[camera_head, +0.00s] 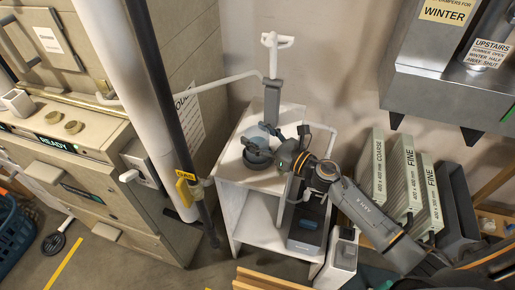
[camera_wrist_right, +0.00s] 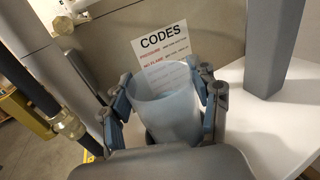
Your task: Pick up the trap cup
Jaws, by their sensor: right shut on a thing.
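The trap cup (camera_wrist_right: 165,98) is a pale, translucent blue-grey cup with an open top. My right gripper (camera_wrist_right: 165,88) is shut on it, with a finger pair against each side. In the head view the cup (camera_head: 258,157) shows at the top of the small white stand, partly covered by my right gripper (camera_head: 262,146). Its base is hidden, so I cannot tell whether it touches the stand. My left gripper is not in view.
The white stand (camera_head: 261,228) has a grey post (camera_head: 272,101) close behind the cup. A codes sheet (camera_wrist_right: 162,55) is behind it. A dark pipe with a yellow valve handle (camera_head: 185,190) rises at left. Several filters (camera_head: 402,180) stand at right.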

